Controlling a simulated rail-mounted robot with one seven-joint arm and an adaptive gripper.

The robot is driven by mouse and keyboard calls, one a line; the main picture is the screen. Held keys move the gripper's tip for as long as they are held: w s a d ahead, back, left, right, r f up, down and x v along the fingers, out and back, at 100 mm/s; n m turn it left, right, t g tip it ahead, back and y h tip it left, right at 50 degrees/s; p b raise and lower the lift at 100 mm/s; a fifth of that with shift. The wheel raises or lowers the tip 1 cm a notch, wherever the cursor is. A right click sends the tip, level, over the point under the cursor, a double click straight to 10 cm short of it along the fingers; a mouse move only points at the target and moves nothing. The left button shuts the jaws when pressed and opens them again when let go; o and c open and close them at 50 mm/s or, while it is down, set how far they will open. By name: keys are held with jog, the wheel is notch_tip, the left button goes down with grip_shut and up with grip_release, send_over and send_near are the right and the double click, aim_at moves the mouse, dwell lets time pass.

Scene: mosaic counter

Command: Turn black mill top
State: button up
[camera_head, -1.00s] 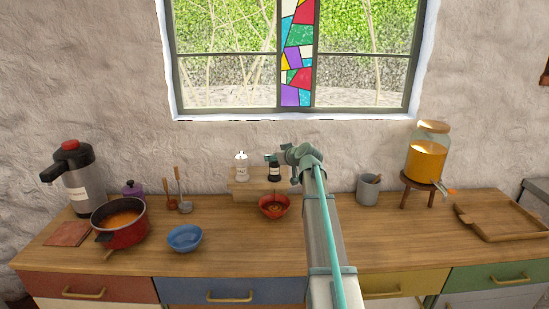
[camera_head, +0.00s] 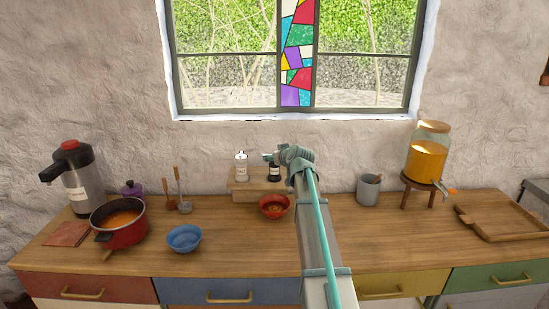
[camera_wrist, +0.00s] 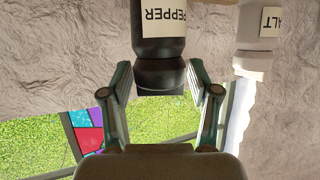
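The black pepper mill (camera_head: 275,174) stands upright on a small wooden riser against the wall. In the wrist view it appears upside down, with its pale PEPPER label (camera_wrist: 163,17) facing the camera and its dark rounded top (camera_wrist: 160,76) lowest. My gripper (camera_wrist: 160,72) has one finger on each side of that top, with the tips close against it. In the head view my gripper (camera_head: 268,156) is small at the mill's top, and my wrist partly covers that area.
A white salt mill (camera_head: 241,163) stands left of the black mill and also shows in the wrist view (camera_wrist: 262,35). The wooden riser (camera_head: 256,186) carries both. A red bowl (camera_head: 264,208) sits in front. The wooden counter (camera_head: 240,255) has free room in front.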

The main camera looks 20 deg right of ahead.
jog(key=shift+o, duration=0.2)
jog(key=v, duration=1.2)
